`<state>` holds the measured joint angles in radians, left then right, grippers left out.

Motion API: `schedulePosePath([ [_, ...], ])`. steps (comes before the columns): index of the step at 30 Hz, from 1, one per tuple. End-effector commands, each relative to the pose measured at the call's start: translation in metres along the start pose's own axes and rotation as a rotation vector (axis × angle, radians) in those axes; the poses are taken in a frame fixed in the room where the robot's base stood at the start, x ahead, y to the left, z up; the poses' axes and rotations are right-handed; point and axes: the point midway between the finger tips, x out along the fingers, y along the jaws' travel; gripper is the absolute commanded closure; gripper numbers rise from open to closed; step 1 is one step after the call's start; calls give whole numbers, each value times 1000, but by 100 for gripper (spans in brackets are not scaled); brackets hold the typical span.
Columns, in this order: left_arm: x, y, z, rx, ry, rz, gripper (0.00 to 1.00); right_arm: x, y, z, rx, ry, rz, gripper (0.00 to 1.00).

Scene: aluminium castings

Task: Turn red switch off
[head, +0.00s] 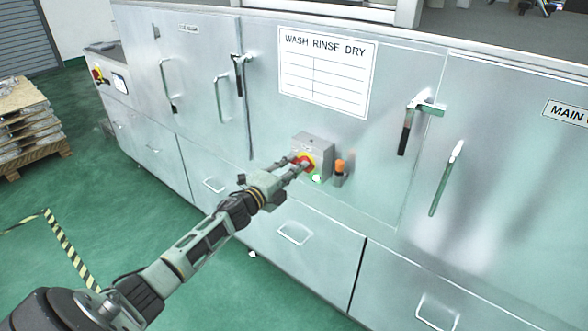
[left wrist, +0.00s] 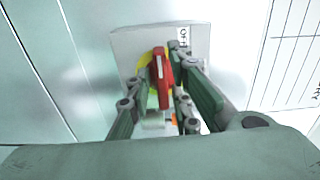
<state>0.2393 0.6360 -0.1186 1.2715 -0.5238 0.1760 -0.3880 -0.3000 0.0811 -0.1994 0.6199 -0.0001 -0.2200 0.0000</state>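The red switch (head: 307,160) is a red knob on a yellow round plate, on the front of a small grey box fixed to the metal cabinet. In the left wrist view the red switch (left wrist: 161,72) stands near upright in the picture, with yellow showing at its left. My left gripper (head: 299,161) is at the box. The fingers hide part of the plate. My right gripper is not in view.
An orange-topped fitting (head: 340,169) juts out just right of the box. The cabinet (head: 410,215) has several protruding handles. A white label (head: 325,75) sits above the box. A pallet stack (head: 27,118) stands far left on open green floor (head: 80,190).

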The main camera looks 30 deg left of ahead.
Motion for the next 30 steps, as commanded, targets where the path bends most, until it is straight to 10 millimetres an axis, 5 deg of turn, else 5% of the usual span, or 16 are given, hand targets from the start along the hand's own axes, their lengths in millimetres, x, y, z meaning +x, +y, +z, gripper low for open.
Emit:
schedulePosePath([
  [14,-4,0,0,3,1,-1,70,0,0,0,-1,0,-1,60],
  [30,-96,1,0,1,1,2,70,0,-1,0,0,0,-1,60],
])
